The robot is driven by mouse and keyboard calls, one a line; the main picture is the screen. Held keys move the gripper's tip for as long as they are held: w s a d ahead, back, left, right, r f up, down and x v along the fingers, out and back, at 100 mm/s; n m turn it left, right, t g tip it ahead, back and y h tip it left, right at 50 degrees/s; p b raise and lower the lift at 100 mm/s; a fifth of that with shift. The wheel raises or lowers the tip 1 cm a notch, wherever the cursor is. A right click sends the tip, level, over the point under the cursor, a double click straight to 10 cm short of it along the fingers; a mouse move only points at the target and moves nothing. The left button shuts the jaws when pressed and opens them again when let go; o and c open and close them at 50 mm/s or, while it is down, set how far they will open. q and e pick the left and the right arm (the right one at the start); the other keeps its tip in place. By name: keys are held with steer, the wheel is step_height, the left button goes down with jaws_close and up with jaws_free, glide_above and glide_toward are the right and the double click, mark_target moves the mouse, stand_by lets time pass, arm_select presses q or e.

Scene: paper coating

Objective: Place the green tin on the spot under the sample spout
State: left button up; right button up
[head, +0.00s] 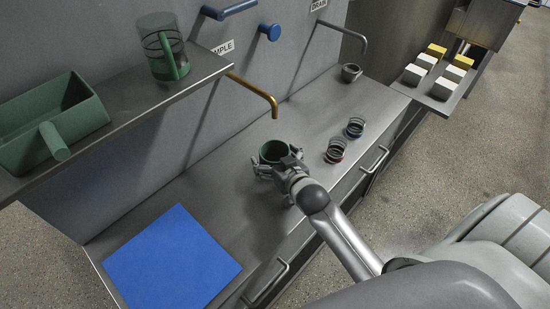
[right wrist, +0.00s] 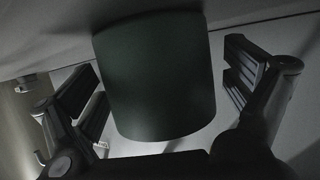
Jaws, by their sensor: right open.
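The green tin (head: 268,153) stands upright on the steel counter, just below the tip of the brass spout (head: 256,90) in the head view. A partly hidden label reading "MPLE" (head: 223,47) is on the wall by this spout. My right gripper (head: 275,166) is open around the tin, one finger on each side. In the right wrist view the dark green tin (right wrist: 158,75) fills the space between the fingers, with gaps visible on both sides. The spot under the tin is hidden. My left gripper is not in view.
Two small ringed jars, red (head: 335,151) and blue (head: 355,127), stand right of the tin. A small grey cup (head: 350,73) sits under the drain spout (head: 342,30). A blue mat (head: 172,262) lies at left. A shelf (head: 125,100) holds a scoop and a jug.

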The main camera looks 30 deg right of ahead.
steer(key=shift+s+f, duration=0.15)
steer(key=shift+f, duration=0.1)
steer(key=shift+r, duration=0.15)
steer(key=shift+r+p, duration=0.3)
steer(key=shift+r, duration=0.2)
steer(key=v, duration=1.1)
steer(key=shift+s+r+b, duration=0.3)
steer(key=shift+b, duration=0.1)
